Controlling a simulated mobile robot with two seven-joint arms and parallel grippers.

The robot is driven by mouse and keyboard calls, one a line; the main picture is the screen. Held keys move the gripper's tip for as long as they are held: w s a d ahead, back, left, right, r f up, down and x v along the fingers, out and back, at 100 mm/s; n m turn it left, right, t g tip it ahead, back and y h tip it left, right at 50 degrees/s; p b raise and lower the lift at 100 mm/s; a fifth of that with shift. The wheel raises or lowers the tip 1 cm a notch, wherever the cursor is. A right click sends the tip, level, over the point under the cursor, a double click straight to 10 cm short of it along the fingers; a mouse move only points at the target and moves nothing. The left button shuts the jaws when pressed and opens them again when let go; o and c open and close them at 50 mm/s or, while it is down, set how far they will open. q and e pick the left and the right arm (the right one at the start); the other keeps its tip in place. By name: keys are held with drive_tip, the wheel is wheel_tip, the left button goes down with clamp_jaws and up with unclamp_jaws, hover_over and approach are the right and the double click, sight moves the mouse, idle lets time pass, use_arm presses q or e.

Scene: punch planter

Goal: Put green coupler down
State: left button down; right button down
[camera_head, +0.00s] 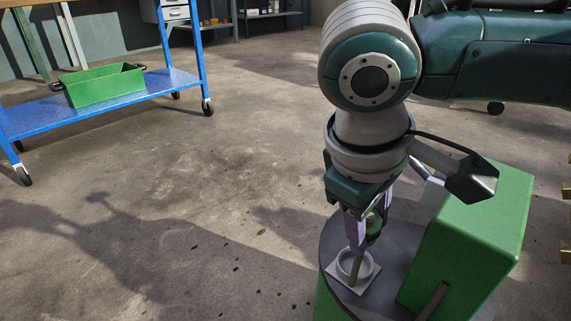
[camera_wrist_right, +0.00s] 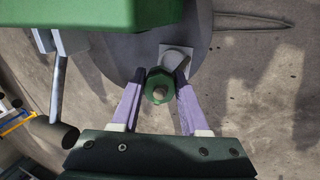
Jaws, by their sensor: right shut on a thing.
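The green coupler (camera_head: 376,223) is between the purple fingers of my right gripper (camera_head: 366,226). The gripper points down and is shut on it, above the dark round table (camera_head: 405,237). In the right wrist view the coupler (camera_wrist_right: 150,88) shows as a green ring with a pale round end at its centre, between the two fingers of the right gripper (camera_wrist_right: 160,78). A white ring-shaped holder on a square plate (camera_head: 345,276) sits on the round table, just below the fingers; a finger hides part of it. My left gripper is not in view.
A tall green machine block (camera_head: 480,240) stands on the round table close to the right of my gripper. A blue cart (camera_head: 110,107) with a green bin (camera_head: 105,86) stands at the back left. The concrete floor between is clear.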

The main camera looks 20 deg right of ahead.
wheel_tip(320, 180, down, 5)
drive_tip(key=b, duration=0.3)
drive_tip(key=shift+f+b, duration=0.1)
drive_tip(key=shift+b, duration=0.25)
drive_tip(key=shift+s+d, duration=0.15)
drive_tip(key=c, duration=0.7)
unclamp_jaws()
drive_tip(key=o, duration=0.3)
drive_tip(key=shift+d+f, duration=0.1)
drive_tip(key=shift+d, duration=0.05)
